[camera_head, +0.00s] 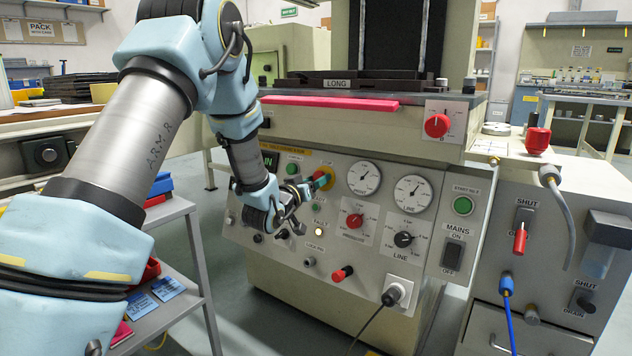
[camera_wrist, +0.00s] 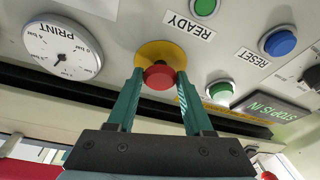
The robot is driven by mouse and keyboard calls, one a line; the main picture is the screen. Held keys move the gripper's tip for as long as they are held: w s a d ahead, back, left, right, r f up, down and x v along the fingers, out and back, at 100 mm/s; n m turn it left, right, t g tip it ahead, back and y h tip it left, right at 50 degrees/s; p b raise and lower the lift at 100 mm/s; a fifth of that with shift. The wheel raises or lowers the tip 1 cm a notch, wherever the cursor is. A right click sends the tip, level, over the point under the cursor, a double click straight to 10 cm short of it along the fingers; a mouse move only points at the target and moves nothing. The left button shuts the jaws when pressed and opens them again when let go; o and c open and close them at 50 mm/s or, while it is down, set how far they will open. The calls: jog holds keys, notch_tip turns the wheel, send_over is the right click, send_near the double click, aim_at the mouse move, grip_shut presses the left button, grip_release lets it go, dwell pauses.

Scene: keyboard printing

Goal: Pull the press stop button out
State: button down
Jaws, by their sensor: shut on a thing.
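The press stop button is a red mushroom knob (camera_wrist: 159,76) on a round yellow backing plate (camera_wrist: 162,50) in the wrist view. My gripper (camera_wrist: 160,73) has one green finger on each side of the red knob and is shut on it. In the head view my gripper (camera_head: 314,184) is at the upper left of the machine's control panel, and the yellow plate (camera_head: 326,172) shows just beyond the fingertips. The fingers hide much of the button there.
The PRINT gauge (camera_wrist: 62,51), a green READY button (camera_wrist: 205,6), a blue RESET button (camera_wrist: 280,42) and another green button (camera_wrist: 220,91) are close around the fingers. A red table edge (camera_head: 330,103) overhangs the panel. A grey side trolley (camera_head: 150,315) stands left.

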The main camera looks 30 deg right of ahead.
jog(key=shift+s+a+r, duration=0.15)
jog(key=shift+s+a, duration=0.05)
jog(key=shift+a, duration=0.3)
jog(key=shift+c, duration=1.4)
grip_release()
jog(key=shift+s, duration=0.1)
jog(key=p+v, duration=0.1)
jog(key=v, duration=0.9)
jog(key=shift+s+a+p, duration=0.25)
jog(key=shift+a+p, duration=0.05)
jog(key=shift+p, duration=0.05)
